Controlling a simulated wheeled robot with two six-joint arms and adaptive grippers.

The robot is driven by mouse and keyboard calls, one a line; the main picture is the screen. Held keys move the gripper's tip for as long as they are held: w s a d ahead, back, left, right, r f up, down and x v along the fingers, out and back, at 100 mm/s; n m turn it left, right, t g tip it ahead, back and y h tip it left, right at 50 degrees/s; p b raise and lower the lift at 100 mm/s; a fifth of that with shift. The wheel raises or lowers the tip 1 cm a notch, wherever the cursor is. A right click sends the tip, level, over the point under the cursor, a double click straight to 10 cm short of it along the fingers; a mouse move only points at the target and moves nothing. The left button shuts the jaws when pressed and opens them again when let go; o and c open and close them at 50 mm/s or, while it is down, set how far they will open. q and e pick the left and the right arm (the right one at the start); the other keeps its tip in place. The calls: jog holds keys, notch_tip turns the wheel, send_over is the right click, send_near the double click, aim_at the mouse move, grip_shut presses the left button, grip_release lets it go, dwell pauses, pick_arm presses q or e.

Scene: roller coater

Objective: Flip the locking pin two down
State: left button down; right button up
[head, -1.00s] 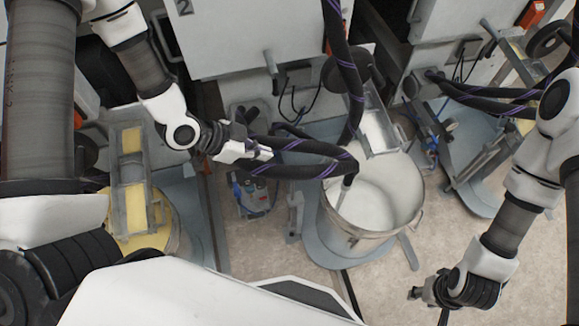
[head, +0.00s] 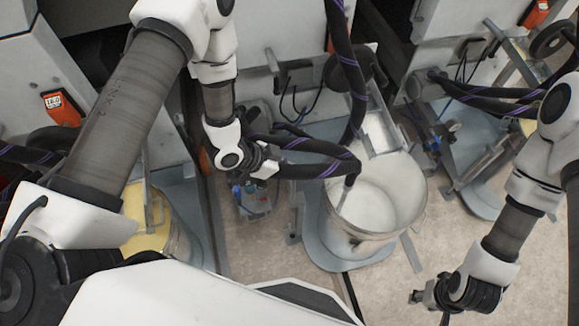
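My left gripper (head: 268,167) hangs beside the black and purple hose (head: 310,170), in front of the machine behind the middle pail. It overlaps the hose in the picture; I cannot tell whether it touches it. Its fingers are small and partly hidden by the wrist. My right gripper (head: 428,306) is low at the right over bare floor, with its fingers apart and empty. A small upright handle (head: 270,60) shows on the edge of the white machine panel, above the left gripper. I cannot tell whether it is locking pin two.
A white pail (head: 378,215) stands on a blue-grey base, with the hose end dipping into it. A blue and grey pump (head: 254,200) stands left of it. A yellow pail (head: 150,225) is partly behind my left arm.

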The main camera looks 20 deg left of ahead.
aim_at(294, 182)
pick_arm(q)
notch_tip(294, 182, down, 6)
jog(key=b, duration=0.2)
jog(key=shift+s+r+b, duration=0.15)
jog(key=shift+r+b, duration=0.05)
jog(key=shift+b, duration=0.2)
